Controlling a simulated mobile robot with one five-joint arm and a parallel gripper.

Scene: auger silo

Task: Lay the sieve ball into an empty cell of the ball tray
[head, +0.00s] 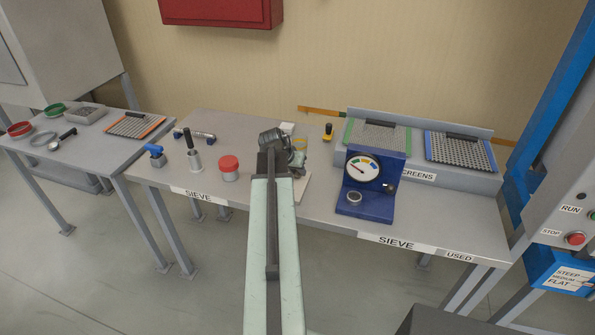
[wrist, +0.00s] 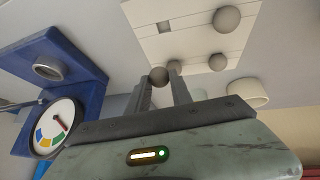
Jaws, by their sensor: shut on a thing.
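The sieve ball (wrist: 158,74) is a small grey ball between the fingertips of my gripper (wrist: 160,82), which is shut on it. The ball tray (wrist: 192,40) is a pale, flat tray just beyond the fingertips. Whether the held ball touches the tray I cannot tell. In the head view my arm hides most of the tray (head: 302,197) and the ball.
A blue dial gauge (head: 363,170) stands right of the tray on the sieve table; it also shows in the wrist view (wrist: 55,125). A red-lidded jar (head: 229,166) stands left of my arm. A white round cup (wrist: 247,92) is close to the tray. Screens (head: 378,136) lie at the back right.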

